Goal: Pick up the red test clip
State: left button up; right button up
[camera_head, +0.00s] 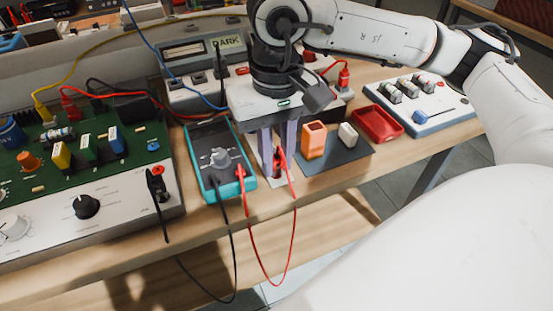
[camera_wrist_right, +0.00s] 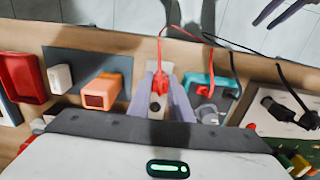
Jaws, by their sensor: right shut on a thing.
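The red test clip (camera_head: 278,163) stands between the fingers of my right gripper (camera_head: 279,152), which is shut on it. In the right wrist view the clip (camera_wrist_right: 160,83) also shows between the two pale purple fingers (camera_wrist_right: 163,100). A red lead runs from it and loops down past the bench's front edge to the teal multimeter (camera_head: 221,160). The clip's lower end is partly hidden, so I cannot tell whether it touches the bench. My left gripper (camera_wrist_right: 272,15) shows only at the top right edge of the right wrist view, with its two fingers apart.
An orange block (camera_head: 313,139) and a white block (camera_head: 348,134) stand on a dark mat right of the clip. A red tray (camera_head: 378,123) lies beyond. A green circuit board unit (camera_head: 70,160) fills the left. A black lead hangs over the front edge.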

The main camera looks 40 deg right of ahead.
notch_tip(320, 180, up, 10)
jog(key=shift+p, duration=0.65)
jog(key=r, duration=0.1)
notch_tip(320, 180, up, 6)
jog(key=p, duration=0.6)
send_over(277, 157)
pick_arm(q)
jog(key=r, duration=0.3)
jog(key=a+r, duration=0.1)
jog(key=r, duration=0.1)
jog(key=shift+s+r+p, duration=0.1)
jog(key=shift+s+p, duration=0.2)
jog(key=shift+s, duration=0.05)
